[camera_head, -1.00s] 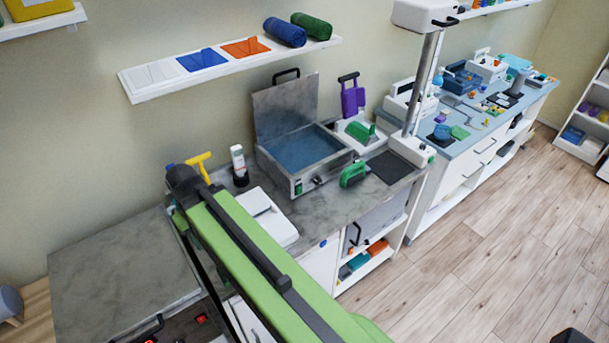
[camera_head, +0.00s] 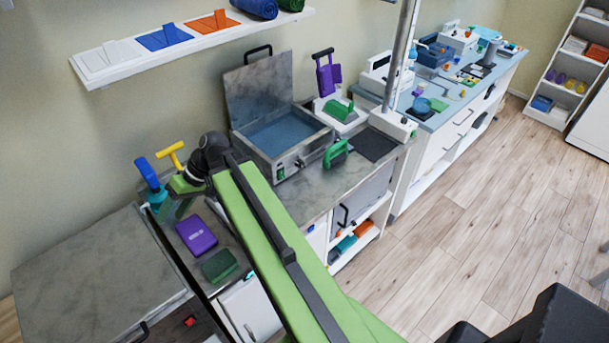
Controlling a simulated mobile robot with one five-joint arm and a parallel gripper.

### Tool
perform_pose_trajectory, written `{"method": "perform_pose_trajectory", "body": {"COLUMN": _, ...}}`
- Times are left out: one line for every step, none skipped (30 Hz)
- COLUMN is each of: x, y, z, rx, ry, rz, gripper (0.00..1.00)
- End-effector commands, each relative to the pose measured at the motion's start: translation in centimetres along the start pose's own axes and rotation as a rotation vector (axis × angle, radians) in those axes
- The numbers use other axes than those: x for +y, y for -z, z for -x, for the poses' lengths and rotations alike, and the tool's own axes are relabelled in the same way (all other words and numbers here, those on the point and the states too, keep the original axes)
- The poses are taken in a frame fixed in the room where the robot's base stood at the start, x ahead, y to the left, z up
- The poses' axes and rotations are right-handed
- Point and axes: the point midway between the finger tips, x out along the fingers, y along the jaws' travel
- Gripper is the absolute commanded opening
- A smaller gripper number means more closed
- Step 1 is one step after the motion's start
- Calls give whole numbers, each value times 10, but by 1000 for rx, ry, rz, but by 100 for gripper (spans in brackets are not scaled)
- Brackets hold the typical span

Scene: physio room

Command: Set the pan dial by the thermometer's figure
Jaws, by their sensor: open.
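The grey heating pan (camera_head: 287,137) stands on the marbled worktop with its lid (camera_head: 258,92) raised and blue water inside. Its dial (camera_head: 300,163) is a small dark knob on the front panel, beside a green switch (camera_head: 280,173). The dial's setting is too small to read. The thermometer cannot be made out; my arm covers part of the worktop left of the pan. My green arm crosses the middle, its dark joint left of the pan. My gripper cannot be seen at the arm's far end.
A purple box (camera_head: 197,235) and a dark green block (camera_head: 220,265) lie left of my arm. Yellow (camera_head: 170,154) and blue (camera_head: 147,172) handles stand behind them. A green-handled tool (camera_head: 336,153) and a dark mat (camera_head: 374,144) lie right of the pan. The floor at right is open.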

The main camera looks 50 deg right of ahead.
Motion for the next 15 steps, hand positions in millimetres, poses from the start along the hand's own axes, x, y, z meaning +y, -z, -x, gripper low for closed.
{"method": "perform_pose_trajectory", "body": {"x": 34, "y": 0, "z": 6, "rx": 79, "ry": 45, "rz": -31, "gripper": 51}}
{"method": "perform_pose_trajectory", "body": {"x": 48, "y": 2, "z": 16, "rx": 130, "ry": 75, "rz": -46, "gripper": 51}}
{"method": "perform_pose_trajectory", "body": {"x": 70, "y": 3, "z": 33, "rx": 202, "ry": 108, "rz": -67, "gripper": 51}}
{"method": "perform_pose_trajectory", "body": {"x": 89, "y": 2, "z": 46, "rx": 259, "ry": 129, "rz": -86, "gripper": 51}}
{"method": "perform_pose_trajectory", "body": {"x": 108, "y": 0, "z": 61, "rx": 318, "ry": 149, "rz": -103, "gripper": 51}}
{"method": "perform_pose_trajectory", "body": {"x": 135, "y": -5, "z": 82, "rx": 399, "ry": 168, "rz": -129, "gripper": 51}}
{"method": "perform_pose_trajectory", "body": {"x": 156, "y": -11, "z": 98, "rx": 459, "ry": 178, "rz": -149, "gripper": 51}}
{"method": "perform_pose_trajectory", "body": {"x": 177, "y": -19, "z": 116, "rx": 519, "ry": 184, "rz": -168, "gripper": 51}}
{"method": "perform_pose_trajectory", "body": {"x": 205, "y": -32, "z": 138, "rx": 597, "ry": 188, "rz": -195, "gripper": 51}}
{"method": "perform_pose_trajectory", "body": {"x": 226, "y": -44, "z": 156, "rx": 654, "ry": 187, "rz": -216, "gripper": 51}}
{"method": "perform_pose_trajectory", "body": {"x": 247, "y": -58, "z": 172, "rx": 708, "ry": 183, "rz": -236, "gripper": 51}}
{"method": "perform_pose_trajectory", "body": {"x": 273, "y": -78, "z": 194, "rx": 778, "ry": 173, "rz": -263, "gripper": 51}}
{"method": "perform_pose_trajectory", "body": {"x": 291, "y": -95, "z": 208, "rx": 826, "ry": 163, "rz": -283, "gripper": 51}}
{"method": "perform_pose_trajectory", "body": {"x": 308, "y": -112, "z": 222, "rx": 872, "ry": 151, "rz": -303, "gripper": 51}}
{"method": "perform_pose_trajectory", "body": {"x": 328, "y": -135, "z": 239, "rx": 925, "ry": 134, "rz": -329, "gripper": 51}}
